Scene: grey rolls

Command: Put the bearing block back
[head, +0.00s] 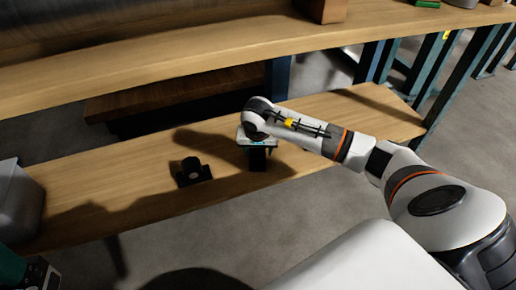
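A small black block with a round, upright collar (192,172), which looks like the bearing block, sits on the lower wooden bench (330,118), left of the middle of the view. My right arm reaches in from the right, and my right gripper (258,160) points down over the same bench, to the right of the block and apart from it. The gripper is dark and small here, partly hidden under the wrist. I cannot tell whether its fingers are open or hold anything. My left gripper is not in view.
A higher wooden shelf (180,62) runs across behind the bench, with a brown box (322,10) on it. A grey bin (18,200) stands at the bench's left end. A teal and black object (30,272) shows at the lower left corner. The bench's right end is clear.

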